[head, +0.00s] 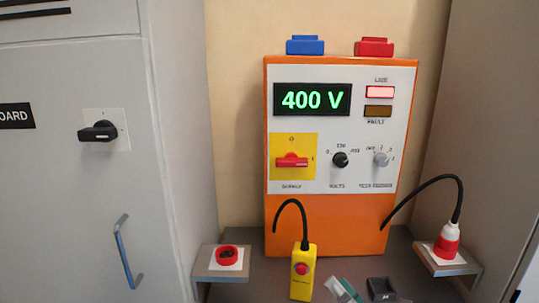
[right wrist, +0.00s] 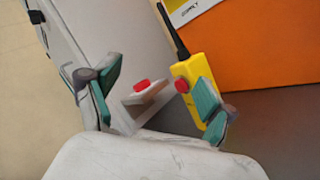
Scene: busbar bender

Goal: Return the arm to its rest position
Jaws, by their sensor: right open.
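My right gripper (head: 344,290) shows at the bottom edge of the head view, just right of the yellow pendant (head: 302,270). In the right wrist view its two teal-padded fingers (right wrist: 157,98) stand wide apart with nothing between them. The pendant, with a red button and black cable, stands upright in the head view. In the right wrist view the pendant (right wrist: 187,82) is partly hidden behind the right-hand finger; a gap shows between them in the head view. My left gripper is in neither view.
The orange test unit (head: 330,225) reads 400 V, with its red lamp lit. A shelf with a red socket (head: 227,256) is at left. A red-white plug (head: 447,242) is on the right shelf. A grey cabinet (head: 60,190) bounds the left.

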